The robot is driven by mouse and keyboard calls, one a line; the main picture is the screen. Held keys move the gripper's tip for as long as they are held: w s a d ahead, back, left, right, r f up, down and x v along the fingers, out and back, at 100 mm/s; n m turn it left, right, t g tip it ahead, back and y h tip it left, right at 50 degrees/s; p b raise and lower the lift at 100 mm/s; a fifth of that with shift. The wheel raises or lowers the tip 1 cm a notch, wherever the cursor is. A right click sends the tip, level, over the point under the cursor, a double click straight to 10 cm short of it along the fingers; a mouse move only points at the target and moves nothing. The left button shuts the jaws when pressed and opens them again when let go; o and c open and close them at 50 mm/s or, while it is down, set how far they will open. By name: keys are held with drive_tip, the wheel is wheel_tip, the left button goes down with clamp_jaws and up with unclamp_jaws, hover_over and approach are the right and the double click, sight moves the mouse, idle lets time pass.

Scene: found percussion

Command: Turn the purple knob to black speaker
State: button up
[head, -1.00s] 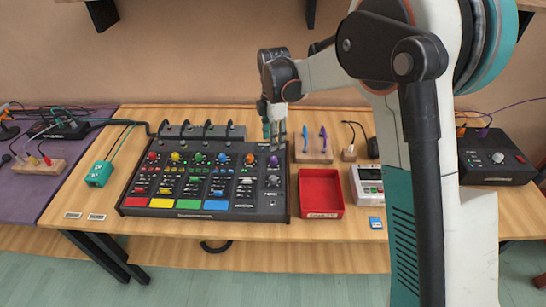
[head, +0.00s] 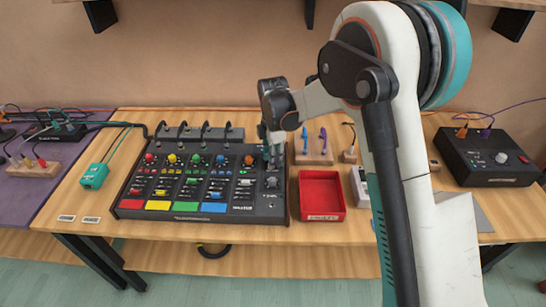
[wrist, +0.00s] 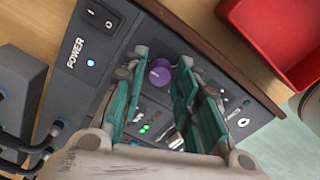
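The purple knob (wrist: 160,72) is on the black mixer panel (wrist: 110,72), and in the wrist view it sits between the two teal fingers of my gripper (wrist: 160,60). The fingers are spread with a gap on each side of the knob; I cannot tell how far above the panel the tips are. In the head view my gripper (head: 268,153) is over the upper right corner of the mixer and hides the purple knob. I cannot make out which mark or object is the black speaker. A large black box (head: 488,158) stands at the right.
A red tray (head: 320,214) sits just right of the mixer. Behind it is a wooden block (head: 312,158) with blue and purple levers. A grey device (head: 361,188) is partly hidden by my arm. A teal box (head: 94,176) lies left of the mixer.

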clamp_jaws()
drive_tip(key=shift+m, duration=0.3)
drive_tip(key=m, duration=0.5)
drive_tip(key=shift+p, duration=0.4)
drive_tip(key=m, duration=0.3)
drive_tip(key=shift+m, duration=0.4)
drive_tip(key=m, duration=0.4)
drive_tip(key=shift+m+p, duration=0.3)
drive_tip(key=m, duration=1.2)
drive_tip(key=shift+m, duration=0.4)
drive_tip(key=shift+p, duration=0.3)
